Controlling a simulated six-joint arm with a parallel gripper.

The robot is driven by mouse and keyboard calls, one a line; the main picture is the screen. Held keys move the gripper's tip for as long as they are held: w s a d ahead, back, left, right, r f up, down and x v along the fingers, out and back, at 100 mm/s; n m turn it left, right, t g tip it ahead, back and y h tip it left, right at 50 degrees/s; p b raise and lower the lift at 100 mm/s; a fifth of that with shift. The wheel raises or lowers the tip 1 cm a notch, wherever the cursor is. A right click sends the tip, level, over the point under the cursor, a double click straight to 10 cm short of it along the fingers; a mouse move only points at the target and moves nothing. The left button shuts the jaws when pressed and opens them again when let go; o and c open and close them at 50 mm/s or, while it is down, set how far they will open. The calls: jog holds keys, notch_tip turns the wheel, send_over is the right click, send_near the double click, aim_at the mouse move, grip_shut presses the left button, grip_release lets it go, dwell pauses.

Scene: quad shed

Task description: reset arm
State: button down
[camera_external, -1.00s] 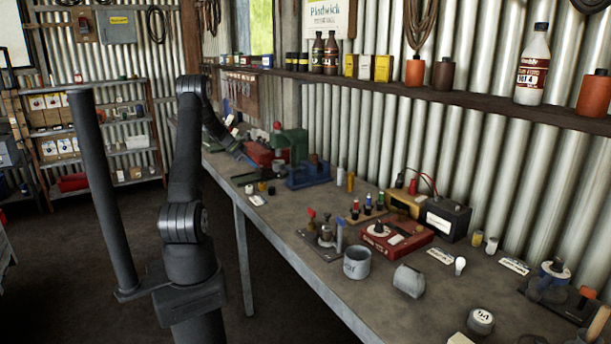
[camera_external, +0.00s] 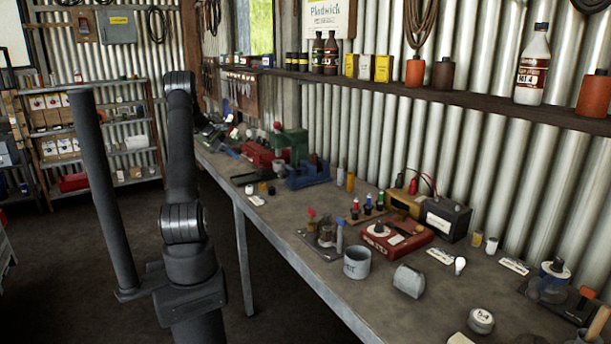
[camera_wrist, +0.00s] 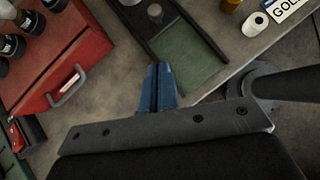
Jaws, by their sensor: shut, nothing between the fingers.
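My gripper (camera_wrist: 159,72) shows in the wrist view, with its two blue fingers together and nothing between them. It is above the grey workbench (camera_wrist: 125,50), beside a dark tray with a green floor (camera_wrist: 185,60). Its fingertips appear clear of the tray, though the height is hard to judge. In the external view my gripper is hidden behind my own arm, which stands nearly upright left of the workbench (camera_external: 285,225).
In the wrist view a red toolbox (camera_wrist: 50,65) with a grey handle is at the left, and a white roll (camera_wrist: 256,24) is at the upper right. The floor (camera_external: 90,260) left of the bench looks clear.

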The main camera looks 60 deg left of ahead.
jog(key=x, duration=0.5)
jog(key=shift+w+f, duration=0.15)
jog(key=w, duration=0.1)
jog(key=w+d, duration=0.1)
jog(key=w, duration=0.1)
jog(key=w+d+f, duration=0.1)
jog(key=shift+w+d, duration=0.15)
jog(key=shift+d, duration=0.05)
jog(key=s+a, duration=0.2)
jog(key=s, duration=1.4)
jog(key=v, duration=1)
jog(key=shift+r, duration=0.15)
jog(key=shift+d, duration=0.15)
dwell(1.0)
